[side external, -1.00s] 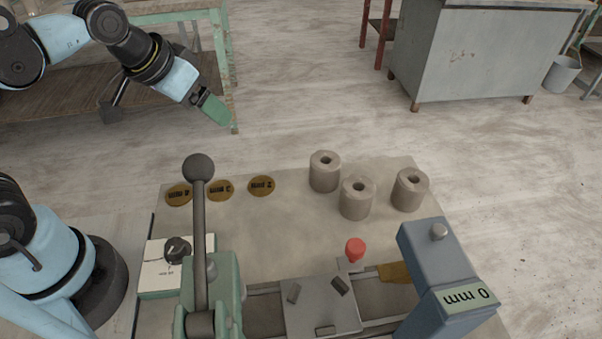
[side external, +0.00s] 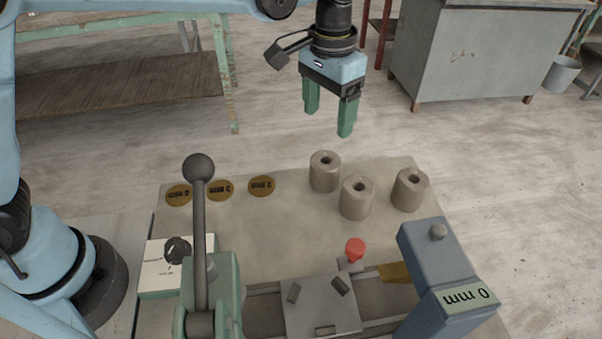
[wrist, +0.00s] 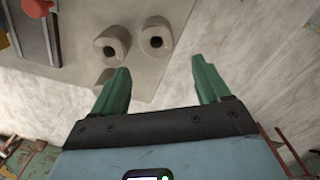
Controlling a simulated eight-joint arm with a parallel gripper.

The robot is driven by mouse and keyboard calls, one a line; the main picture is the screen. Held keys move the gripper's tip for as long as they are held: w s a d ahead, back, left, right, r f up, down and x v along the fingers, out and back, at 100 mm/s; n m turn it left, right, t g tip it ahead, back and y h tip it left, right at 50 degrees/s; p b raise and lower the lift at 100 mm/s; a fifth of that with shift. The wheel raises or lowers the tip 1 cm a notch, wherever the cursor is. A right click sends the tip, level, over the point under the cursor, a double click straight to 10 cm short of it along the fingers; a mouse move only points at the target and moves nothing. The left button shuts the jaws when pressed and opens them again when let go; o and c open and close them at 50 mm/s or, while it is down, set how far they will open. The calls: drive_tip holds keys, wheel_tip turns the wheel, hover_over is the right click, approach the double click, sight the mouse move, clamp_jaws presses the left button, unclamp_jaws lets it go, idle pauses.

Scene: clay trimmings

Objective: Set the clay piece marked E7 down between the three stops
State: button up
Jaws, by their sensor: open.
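Three grey-brown clay cylinders, each with a hole in its top, stand upright on the bench: a left one (side external: 325,180), a middle one (side external: 357,206) and a right one (side external: 409,198). I can read no E7 mark on any of them. My gripper (side external: 329,121) points down with green fingers apart and empty, above and behind the left and middle cylinders. The wrist view shows the cylinders beyond the open fingers (wrist: 161,70), one partly behind the left finger. Three small dark stops, a left (side external: 293,293), a right (side external: 339,286) and a front one (side external: 325,331), sit on a bare grey plate (side external: 315,308).
A tall black-knobbed lever (side external: 199,240) rises left of the plate. A blue-grey block labelled 0 mm (side external: 435,265) stands right of it, and a red knob (side external: 355,248) behind it. Several brass discs (side external: 220,190) lie at the back left. The bench middle is clear.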

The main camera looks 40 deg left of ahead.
sight(326, 163)
drive_tip(key=f, duration=1.2)
drive_tip(key=shift+s+d+f, duration=0.15)
drive_tip(key=shift+d+f, duration=0.05)
drive_tip(key=shift+d, duration=0.05)
drive_tip(key=shift+c, duration=0.2)
drive_tip(key=c, duration=1)
drive_tip(key=r, duration=0.9)
drive_tip(key=shift+s+d+r, duration=0.2)
drive_tip(key=shift+r, duration=0.2)
drive_tip(key=shift+c, duration=0.2)
drive_tip(key=s+d+r+m, duration=0.1)
drive_tip(key=s+d+m, duration=0.1)
drive_tip(key=s+d, duration=0.7)
drive_tip(key=s+d+r+m, duration=0.2)
drive_tip(key=s+d+m, duration=0.15)
drive_tip(key=s, duration=0.95)
drive_tip(key=shift+n, duration=0.45)
drive_tip(key=shift+w+d+f, duration=0.15)
drive_tip(key=shift+f, duration=2.25)
drive_tip(key=shift+w+d+f, duration=0.1)
drive_tip(key=shift+f, duration=2.25)
